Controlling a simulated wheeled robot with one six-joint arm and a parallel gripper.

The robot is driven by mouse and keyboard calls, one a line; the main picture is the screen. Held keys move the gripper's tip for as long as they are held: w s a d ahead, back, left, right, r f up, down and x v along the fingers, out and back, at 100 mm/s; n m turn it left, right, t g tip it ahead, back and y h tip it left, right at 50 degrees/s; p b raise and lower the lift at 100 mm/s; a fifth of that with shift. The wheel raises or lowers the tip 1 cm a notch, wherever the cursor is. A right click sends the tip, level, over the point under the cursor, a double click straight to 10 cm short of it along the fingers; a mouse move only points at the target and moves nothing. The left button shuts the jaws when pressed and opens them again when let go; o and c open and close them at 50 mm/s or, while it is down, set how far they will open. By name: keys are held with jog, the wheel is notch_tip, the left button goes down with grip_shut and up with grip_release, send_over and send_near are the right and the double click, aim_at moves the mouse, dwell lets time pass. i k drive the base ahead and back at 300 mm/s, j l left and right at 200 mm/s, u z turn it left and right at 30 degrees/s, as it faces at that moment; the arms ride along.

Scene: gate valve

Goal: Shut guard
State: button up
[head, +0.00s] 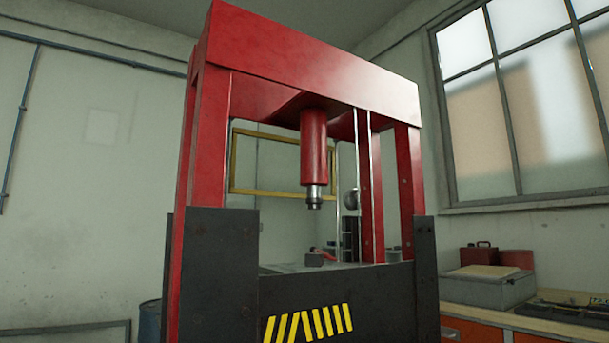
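A red press frame (315,65) with dark grey lower plates (335,292) stands in the middle of the head view. Its red ram (314,145) hangs from the top beam, with a bare metal tip above the dark bed. A yellow rectangular frame (263,192) shows through the press opening, partly hidden behind the ram. I cannot tell whether it is the guard or something behind the press. Thin upright rods (370,190) run down the right part of the opening. The lower front of the press opening has no panel that I can make out. My gripper is not in view.
A bench with orange drawers (475,330) stands at the right, holding a grey box (487,290) and a small red case (479,255). A blue drum (150,320) is at the lower left. A large window (520,110) fills the upper right.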

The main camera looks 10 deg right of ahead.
aim_at(235, 131)
jog(key=z, duration=1.65)
jog(key=k+j+z, duration=0.1)
jog(key=z, duration=0.35)
jog(key=k+j+z, duration=0.15)
jog(key=z, duration=0.3)
jog(key=k+j+z, duration=0.1)
jog(key=z, duration=0.35)
jog(key=k+z, duration=0.15)
jog(key=z, duration=0.3)
jog(key=k+j+z, duration=0.2)
jog(key=k+z, duration=0.65)
jog(key=k+l+z, duration=0.15)
jog(key=k+z, duration=0.25)
jog(key=k, duration=0.15)
jog(key=k+z, duration=0.1)
jog(key=k, duration=0.75)
jog(key=k+l+z, duration=0.1)
jog(key=k, duration=0.8)
jog(key=k+j+u, duration=0.1)
jog(key=k, duration=0.65)
jog(key=k+j, duration=0.15)
jog(key=k, duration=0.6)
jog(key=k+u, duration=0.15)
jog(key=u, duration=1.9)
